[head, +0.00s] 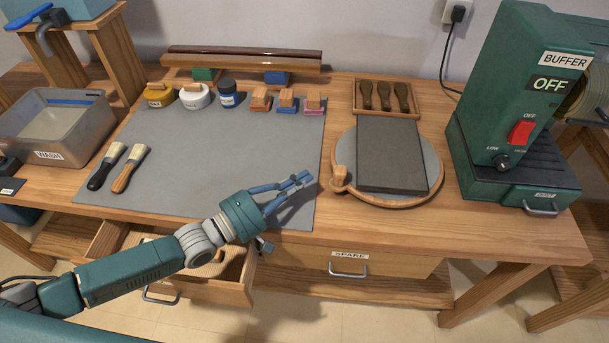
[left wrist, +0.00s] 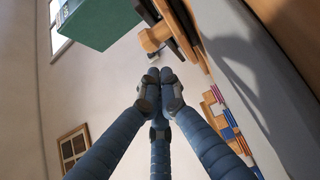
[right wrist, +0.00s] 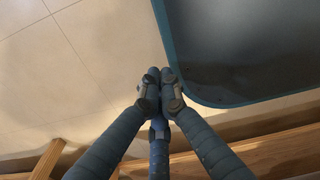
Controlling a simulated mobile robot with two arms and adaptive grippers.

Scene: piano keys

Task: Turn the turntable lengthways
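The turntable (head: 432,187) is a round grey disc with a wooden rim on the right half of the bench. A dark rectangular slab (head: 391,155) lies on it, its long side running from the back to the front of the bench. A wooden knob (head: 339,178) sticks out at the rim's left; a wooden knob also shows ahead of the fingers in the left wrist view (left wrist: 153,38). My left gripper (head: 304,181) is shut and empty, just left of the knob and apart from it. My right gripper (right wrist: 162,75) is shut and empty, seen only in the right wrist view.
A grey mat (head: 230,150) with jars, stamps and brushes covers the bench's left. A tray of dark-handled tools (head: 386,97) stands behind the turntable. The green buffer (head: 520,90) is to its right. An open drawer (head: 215,280) juts out below my left arm.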

